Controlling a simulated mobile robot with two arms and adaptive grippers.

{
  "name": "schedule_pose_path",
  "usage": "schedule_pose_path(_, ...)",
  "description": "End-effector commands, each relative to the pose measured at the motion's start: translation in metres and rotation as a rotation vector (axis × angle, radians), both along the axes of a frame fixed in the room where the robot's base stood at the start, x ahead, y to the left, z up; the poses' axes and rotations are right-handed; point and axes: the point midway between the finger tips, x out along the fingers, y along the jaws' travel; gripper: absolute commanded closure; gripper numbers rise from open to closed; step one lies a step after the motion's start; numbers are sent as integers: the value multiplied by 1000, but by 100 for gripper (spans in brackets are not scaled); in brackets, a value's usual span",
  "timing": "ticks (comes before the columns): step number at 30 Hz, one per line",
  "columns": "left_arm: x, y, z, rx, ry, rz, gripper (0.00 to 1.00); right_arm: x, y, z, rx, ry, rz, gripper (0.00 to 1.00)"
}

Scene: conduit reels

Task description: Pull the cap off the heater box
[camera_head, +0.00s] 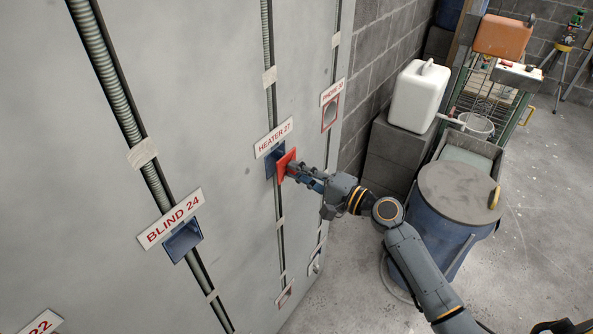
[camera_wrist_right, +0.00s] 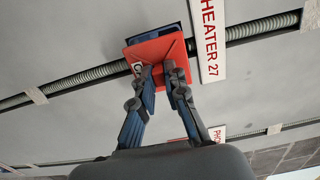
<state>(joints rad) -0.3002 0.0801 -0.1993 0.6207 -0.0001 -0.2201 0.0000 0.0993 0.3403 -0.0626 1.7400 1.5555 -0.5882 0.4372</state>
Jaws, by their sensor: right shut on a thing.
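The heater box (camera_head: 271,163) is a blue box in the wall, under the HEATER 27 sign (camera_head: 273,137). The square red cap (camera_head: 286,165) stands in front of it, offset to the right in the head view, with part of the blue box uncovered. In the right wrist view the red cap (camera_wrist_right: 150,50) covers most of the blue box (camera_wrist_right: 150,34). I cannot tell whether cap and box still touch. My right gripper (camera_head: 296,171) is shut on the cap; its fingers (camera_wrist_right: 161,74) pinch the cap's middle. My left gripper is not in view.
Other boxes on the wall are BLIND 24 (camera_head: 182,241) and one under the PHONE sign (camera_head: 330,114). Corrugated conduits (camera_head: 108,75) run along the wall. A blue barrel (camera_head: 445,225) and a white canister (camera_head: 418,96) stand to the right.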

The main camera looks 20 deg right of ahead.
Motion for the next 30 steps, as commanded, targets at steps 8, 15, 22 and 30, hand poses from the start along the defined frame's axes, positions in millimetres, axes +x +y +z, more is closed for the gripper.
schedule_pose_path(8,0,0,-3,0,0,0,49,-9,-7,-1,-1,1,1,100)
schedule_pose_path(15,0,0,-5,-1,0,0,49,-17,-13,-1,-1,1,1,100)
schedule_pose_path(22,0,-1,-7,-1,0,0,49,-24,-19,-1,-1,1,0,100)
schedule_pose_path(30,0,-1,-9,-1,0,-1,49,-32,-24,0,-1,-1,1,100)
